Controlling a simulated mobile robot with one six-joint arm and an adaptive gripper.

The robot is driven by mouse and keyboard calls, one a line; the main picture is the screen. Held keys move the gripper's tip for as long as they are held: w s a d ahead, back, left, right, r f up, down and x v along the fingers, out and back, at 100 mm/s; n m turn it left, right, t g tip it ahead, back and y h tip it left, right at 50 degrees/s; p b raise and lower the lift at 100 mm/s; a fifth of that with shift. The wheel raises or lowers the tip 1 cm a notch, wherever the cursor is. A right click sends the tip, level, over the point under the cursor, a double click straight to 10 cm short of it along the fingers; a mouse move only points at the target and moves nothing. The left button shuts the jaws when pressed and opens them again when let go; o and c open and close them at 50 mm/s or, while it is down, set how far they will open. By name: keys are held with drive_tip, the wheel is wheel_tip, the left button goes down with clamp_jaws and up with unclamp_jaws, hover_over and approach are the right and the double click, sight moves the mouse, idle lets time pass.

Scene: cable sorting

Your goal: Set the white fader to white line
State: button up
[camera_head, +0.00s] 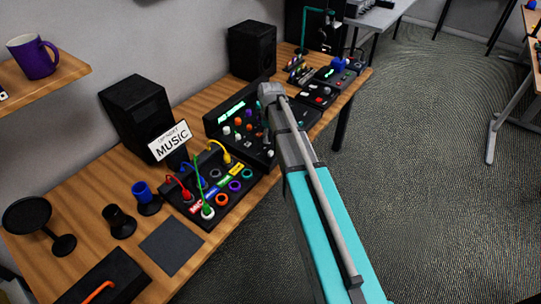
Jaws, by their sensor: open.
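I cannot make out a white fader or a white line for certain. The black mixer console (213,124) stands on the wooden table, with a lit green display and several coloured knobs. My arm covers its right part. A small dark panel (299,72) with red and pale pieces lies farther back, too small to read. My turquoise and grey arm reaches up from the bottom right over the table's front edge. Its grey joint is beside the console. My gripper itself does not show; it may be hidden behind the arm.
A black patch box (222,206) with coloured cables and a MUSIC sign (170,141) stand left of the console. Speakers (140,112) (252,50) line the wall. Small devices (318,96) (337,74) lie at the far end. Open carpet is to the right.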

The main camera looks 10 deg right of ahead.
sight(271, 152)
drive_tip(key=shift+f+b, duration=3.85)
drive_tip(key=shift+f, duration=0.35)
clamp_jaws()
